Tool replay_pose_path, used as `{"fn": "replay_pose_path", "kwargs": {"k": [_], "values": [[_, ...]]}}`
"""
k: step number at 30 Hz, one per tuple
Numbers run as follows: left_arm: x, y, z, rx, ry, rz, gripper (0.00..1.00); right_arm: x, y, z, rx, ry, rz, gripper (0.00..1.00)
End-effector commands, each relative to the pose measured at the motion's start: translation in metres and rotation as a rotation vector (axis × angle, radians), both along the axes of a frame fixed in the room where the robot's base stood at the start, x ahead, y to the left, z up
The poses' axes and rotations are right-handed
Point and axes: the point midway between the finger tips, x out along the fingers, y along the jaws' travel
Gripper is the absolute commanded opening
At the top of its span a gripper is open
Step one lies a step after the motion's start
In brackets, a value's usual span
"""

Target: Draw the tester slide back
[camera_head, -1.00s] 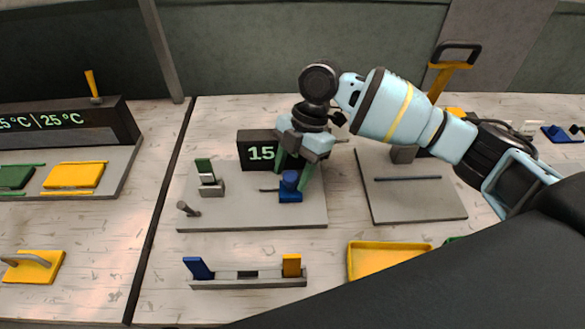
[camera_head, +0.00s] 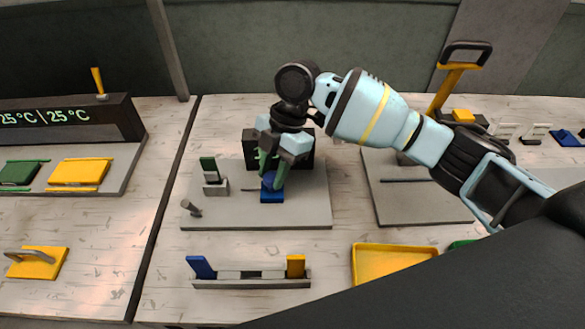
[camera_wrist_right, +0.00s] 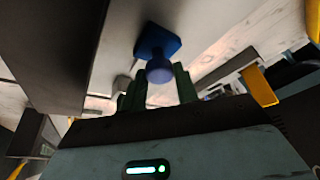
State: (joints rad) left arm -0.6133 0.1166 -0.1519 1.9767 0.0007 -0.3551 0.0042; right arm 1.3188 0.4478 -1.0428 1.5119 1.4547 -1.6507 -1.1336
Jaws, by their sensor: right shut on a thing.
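The tester is a grey base plate (camera_head: 300,215) with a dark display box (camera_head: 250,148) at its back. The tester slide (camera_head: 272,198) is a blue block with a round blue knob and a thin rod out to its left. My right gripper (camera_head: 270,176) comes down from above, its green fingers shut on the knob. In the right wrist view the blue knob (camera_wrist_right: 160,70) sits between the green fingers (camera_wrist_right: 158,88), with the blue block behind it. The gripper hides most of the display, so its reading cannot be seen. My left gripper is not in view.
Left of the slide on the plate stand a small grey fixture with a dark green top (camera_head: 209,170) and a short grey peg (camera_head: 191,208). In front lie a grey rail (camera_head: 250,284) with blue and yellow ends and a yellow tray (camera_head: 385,265). A press (camera_head: 455,75) stands at right.

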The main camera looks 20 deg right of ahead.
Motion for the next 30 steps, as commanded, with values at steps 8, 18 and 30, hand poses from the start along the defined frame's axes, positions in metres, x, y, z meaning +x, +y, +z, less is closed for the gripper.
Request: {"fn": "replay_pose_path", "kwargs": {"k": [8,18,30], "values": [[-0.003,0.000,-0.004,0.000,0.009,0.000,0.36,0.008,0.027,0.000,0.002,0.000,0.001,0.00],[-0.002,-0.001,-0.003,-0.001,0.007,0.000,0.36,0.008,0.029,0.001,0.006,-0.003,0.000,0.37],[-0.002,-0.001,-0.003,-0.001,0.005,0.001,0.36,0.008,0.027,0.001,0.002,-0.001,-0.001,0.51]]}}
